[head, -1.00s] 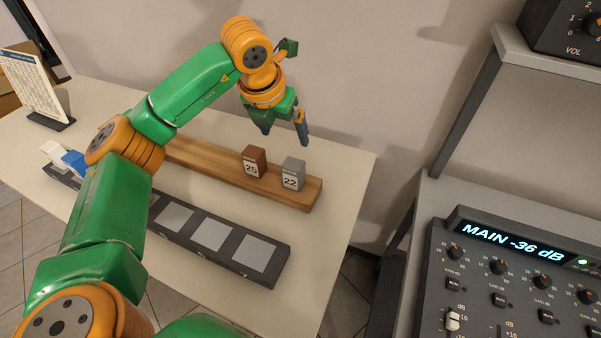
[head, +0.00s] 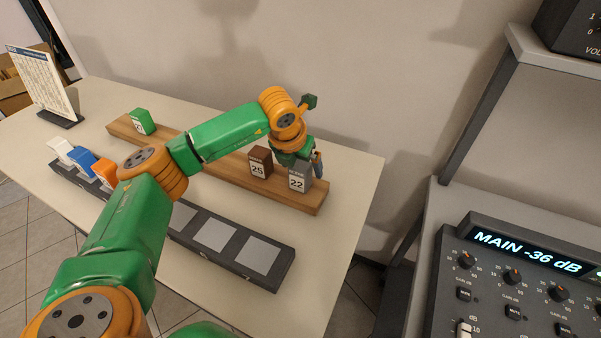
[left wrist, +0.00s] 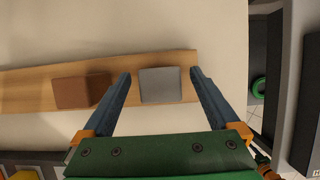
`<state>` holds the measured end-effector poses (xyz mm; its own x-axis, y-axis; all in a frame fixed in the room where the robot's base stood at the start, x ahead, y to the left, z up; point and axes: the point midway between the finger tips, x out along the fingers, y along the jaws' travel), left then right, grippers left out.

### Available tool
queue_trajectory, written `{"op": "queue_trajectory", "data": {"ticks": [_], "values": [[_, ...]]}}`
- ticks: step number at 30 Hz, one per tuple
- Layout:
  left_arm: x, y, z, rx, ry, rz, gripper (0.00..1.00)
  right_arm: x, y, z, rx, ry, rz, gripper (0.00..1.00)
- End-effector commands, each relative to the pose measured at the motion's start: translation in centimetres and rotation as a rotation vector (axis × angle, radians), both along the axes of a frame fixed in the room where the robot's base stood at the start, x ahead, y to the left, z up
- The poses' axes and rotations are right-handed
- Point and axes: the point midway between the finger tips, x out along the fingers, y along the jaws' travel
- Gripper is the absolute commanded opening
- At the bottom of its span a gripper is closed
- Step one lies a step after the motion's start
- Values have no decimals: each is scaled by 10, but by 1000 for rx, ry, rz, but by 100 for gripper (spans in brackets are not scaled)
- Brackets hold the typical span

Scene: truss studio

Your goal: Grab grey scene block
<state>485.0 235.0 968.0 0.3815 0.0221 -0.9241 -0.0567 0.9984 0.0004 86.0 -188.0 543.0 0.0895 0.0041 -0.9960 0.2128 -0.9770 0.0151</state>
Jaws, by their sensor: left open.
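The grey scene block (head: 299,179), marked 22, stands upright near the right end of the wooden board (head: 226,180). My left gripper (head: 305,165) is down at this block, its jaws open. In the left wrist view the grey block (left wrist: 160,84) sits between the two open fingers of the gripper (left wrist: 161,88), with a gap on each side. The brown block (head: 261,162), marked 25, stands just left of it on the board and also shows in the left wrist view (left wrist: 81,91), outside the fingers. My right gripper is not in view.
A green block (head: 142,122) stands at the board's far left end. A dark rack (head: 266,270) in front has empty pale squares, with white (head: 61,149), blue (head: 83,162) and orange (head: 104,171) blocks at its left. A mixing console (head: 510,290) stands at right.

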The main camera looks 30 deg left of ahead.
Motion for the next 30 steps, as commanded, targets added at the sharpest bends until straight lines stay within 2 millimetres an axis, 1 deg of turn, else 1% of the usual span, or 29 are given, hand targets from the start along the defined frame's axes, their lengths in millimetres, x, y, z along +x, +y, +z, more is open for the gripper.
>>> {"op": "queue_trajectory", "data": {"ticks": [1, 2, 3, 5, 6, 8, 9, 11, 12, 19, 23, 25, 26, 30], "values": [[0, 0, 0, 0, 0, 0, 95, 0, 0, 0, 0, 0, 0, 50], [0, 0, 0, 0, 0, 0, 87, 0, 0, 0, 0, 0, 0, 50], [0, 0, 0, 0, 0, 0, 76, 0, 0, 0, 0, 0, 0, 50], [0, 0, 0, 0, 0, 0, 60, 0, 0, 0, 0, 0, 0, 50], [0, 0, 0, 0, 0, 1, 49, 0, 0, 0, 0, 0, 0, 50], [0, 0, 0, 0, 0, 1, 33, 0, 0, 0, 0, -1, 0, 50], [0, 0, 0, 0, 0, 1, 22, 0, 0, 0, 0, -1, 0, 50], [0, 0, 0, 0, 0, 1, 6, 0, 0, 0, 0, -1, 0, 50], [0, 0, 0, 0, 0, 1, 0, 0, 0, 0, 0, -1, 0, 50], [0, 0, 1, -1, -1, 1, 0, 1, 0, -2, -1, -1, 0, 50], [1, 0, 12, -2, -4, 0, 0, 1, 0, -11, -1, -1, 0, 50], [1, -1, 25, -2, -7, 1, 0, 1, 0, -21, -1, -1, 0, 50], [-2, 1, 33, -3, -7, 1, 0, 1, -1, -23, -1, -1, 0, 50], [-34, 7, 69, 1, -9, -1, 0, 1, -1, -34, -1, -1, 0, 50]]}}
